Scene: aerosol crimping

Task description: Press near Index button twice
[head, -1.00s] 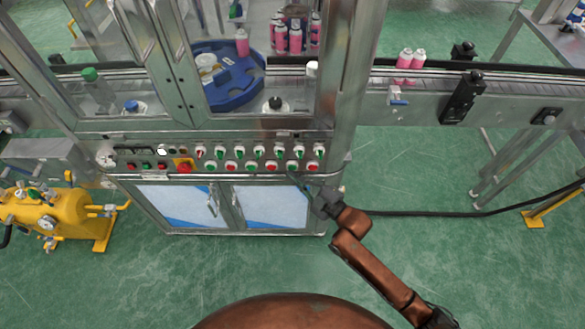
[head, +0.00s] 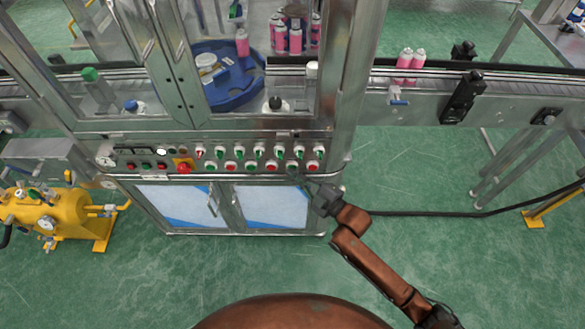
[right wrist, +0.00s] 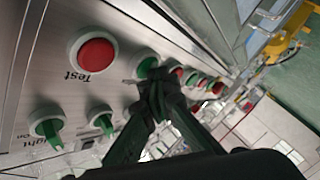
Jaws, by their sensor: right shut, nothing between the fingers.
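The steel control panel (head: 130,165) has a lower row of green and red push buttons below a row of selector switches. My right gripper (head: 301,179) is shut and empty at the panel's lower right, just below the rightmost green button (head: 292,167). In the right wrist view the closed fingertips (right wrist: 158,90) overlap a green button (right wrist: 148,66) beside a red button (right wrist: 97,54) labelled "Test". I cannot tell whether the tips touch the green button. No Index label is readable. My left gripper is not in view.
Green selector switches (right wrist: 47,127) sit beside the fingers in the right wrist view. A red stop button on a yellow plate (head: 183,166) is at the panel's left. Cabinet doors (head: 270,204) lie below.

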